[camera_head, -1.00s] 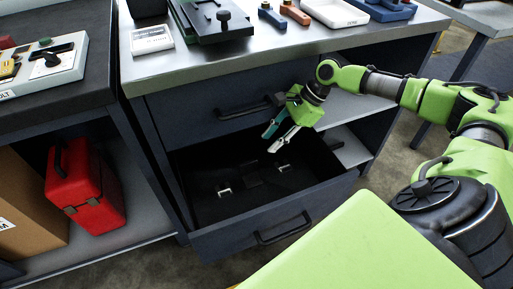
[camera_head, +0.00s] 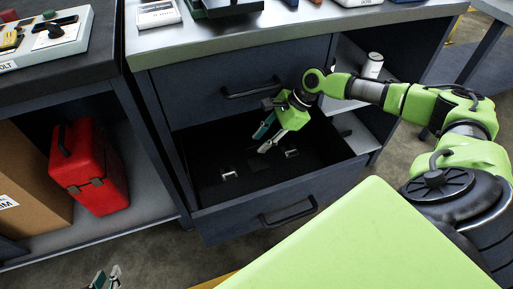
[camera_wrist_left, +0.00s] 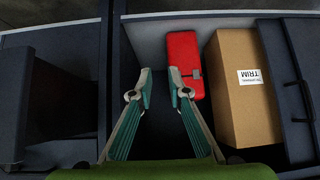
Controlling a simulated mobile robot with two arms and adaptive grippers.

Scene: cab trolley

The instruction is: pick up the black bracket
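The open drawer (camera_head: 250,213) has a dark interior. A faint black shape (camera_head: 258,167) on its floor may be the black bracket; black on black, its outline cannot be made out. My right gripper (camera_head: 261,145) reaches over the drawer from the right, fingers pointing down and left. Its fingers are apart and nothing shows between them. It is above the drawer floor, near that shape. My left gripper (camera_head: 105,279) just enters at the bottom left of the head view, away from the drawer. In the left wrist view (camera_wrist_left: 160,73) its fingers are apart and empty.
Two small pale metal pieces (camera_head: 229,174) (camera_head: 291,153) lie in the drawer. The closed drawer's handle (camera_head: 250,90) juts out above it. A red toolbox (camera_head: 88,168) and cardboard box (camera_head: 28,195) stand on the left shelf. A white can (camera_head: 373,65) stands on the right shelf.

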